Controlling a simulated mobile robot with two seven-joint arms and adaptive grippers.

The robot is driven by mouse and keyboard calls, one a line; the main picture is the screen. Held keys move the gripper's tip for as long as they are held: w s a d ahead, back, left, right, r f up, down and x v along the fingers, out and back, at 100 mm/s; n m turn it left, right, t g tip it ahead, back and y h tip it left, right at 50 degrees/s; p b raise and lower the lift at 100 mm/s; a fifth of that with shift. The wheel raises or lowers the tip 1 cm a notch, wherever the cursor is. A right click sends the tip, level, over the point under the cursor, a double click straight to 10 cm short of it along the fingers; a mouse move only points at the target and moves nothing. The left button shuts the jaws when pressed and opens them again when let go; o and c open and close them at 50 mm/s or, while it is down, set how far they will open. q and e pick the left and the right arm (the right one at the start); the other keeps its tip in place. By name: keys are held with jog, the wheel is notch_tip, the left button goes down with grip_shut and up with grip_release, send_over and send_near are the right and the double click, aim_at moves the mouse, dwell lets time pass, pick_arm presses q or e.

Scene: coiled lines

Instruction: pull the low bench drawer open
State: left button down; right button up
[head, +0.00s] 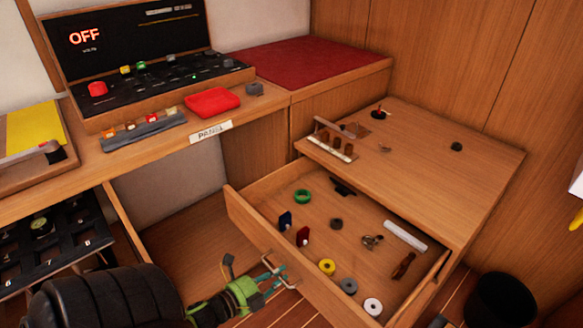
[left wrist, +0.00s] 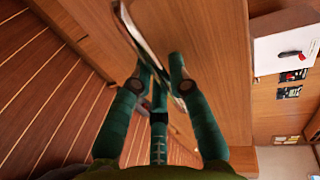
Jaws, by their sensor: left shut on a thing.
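The low bench drawer (head: 247,226) is pulled well out from under the wooden bench top (head: 430,170), and its inside shows. Its metal handle (head: 291,284) is on the front face. My left gripper (head: 272,278) is shut on this handle. In the left wrist view, the green fingers (left wrist: 160,78) sit on both sides of the handle bar (left wrist: 147,42), close to the wooden drawer front (left wrist: 210,75). My right gripper is in neither view.
The drawer holds a green ring (head: 303,196), a yellow ring (head: 327,267), a white ring (head: 373,306) and other small items. A rack (head: 332,142) stands on the bench top. A black bin (head: 500,300) stands at right. A control panel (head: 150,75) is at upper left.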

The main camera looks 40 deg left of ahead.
pick_arm(q)
jog(key=v, duration=0.2)
jog(key=f+v, duration=0.1)
jog(key=v, duration=0.2)
jog(key=shift+s+p, duration=0.1)
jog(key=shift+p, duration=0.25)
jog(key=c, duration=1.2)
grip_release()
jog(key=shift+o, duration=0.2)
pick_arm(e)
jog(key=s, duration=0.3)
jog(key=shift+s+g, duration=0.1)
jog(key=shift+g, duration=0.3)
pick_arm(q)
jog(key=v, duration=1.2)
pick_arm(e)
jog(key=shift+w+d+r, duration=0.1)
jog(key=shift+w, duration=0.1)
